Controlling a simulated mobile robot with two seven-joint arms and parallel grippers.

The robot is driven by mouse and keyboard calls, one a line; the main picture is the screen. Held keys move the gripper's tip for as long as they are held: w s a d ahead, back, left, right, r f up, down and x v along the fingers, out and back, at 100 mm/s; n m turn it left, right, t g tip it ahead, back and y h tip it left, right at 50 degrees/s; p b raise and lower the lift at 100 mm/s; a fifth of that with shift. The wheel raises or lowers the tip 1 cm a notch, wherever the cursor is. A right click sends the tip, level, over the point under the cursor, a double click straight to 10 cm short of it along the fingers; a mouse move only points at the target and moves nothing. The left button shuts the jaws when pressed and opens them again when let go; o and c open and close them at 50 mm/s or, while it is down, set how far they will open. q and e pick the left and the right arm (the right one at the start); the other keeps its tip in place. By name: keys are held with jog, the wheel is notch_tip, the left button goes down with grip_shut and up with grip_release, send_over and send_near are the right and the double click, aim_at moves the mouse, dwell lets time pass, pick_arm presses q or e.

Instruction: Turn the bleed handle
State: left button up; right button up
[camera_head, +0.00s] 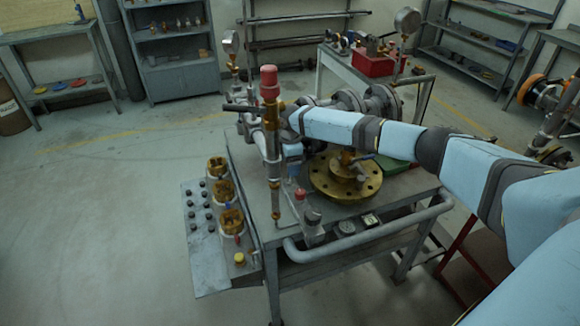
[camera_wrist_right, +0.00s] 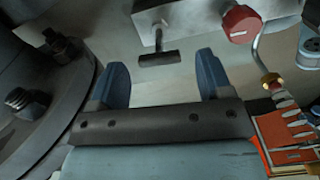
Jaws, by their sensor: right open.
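In the right wrist view, a dark T-shaped handle (camera_wrist_right: 160,58) sticks out from a grey metal block (camera_wrist_right: 185,22); it looks like the bleed handle. My right gripper (camera_wrist_right: 162,68) is open, its two blue fingers apart on either side of the handle's bar, with gaps to both. I cannot tell the depth between fingertips and bar. In the head view, my right arm reaches in from the right, and the right gripper (camera_head: 293,157) points down beside the red-topped post (camera_head: 269,85), partly hidden. The handle is not clear there. My left gripper is out of view.
A red hex knob (camera_wrist_right: 240,22) and a bent metal tube are right of the handle. A large round flange (camera_wrist_right: 40,85) is close on the left. In the head view, a brass flange (camera_head: 345,185) sits on the workbench (camera_head: 245,190), and a side shelf (camera_head: 205,265) holds brass parts.

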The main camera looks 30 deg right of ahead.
jog(key=shift+f, duration=1)
jog(key=shift+c, duration=0.2)
jog(key=c, duration=0.9)
jog(key=shift+r, duration=0.1)
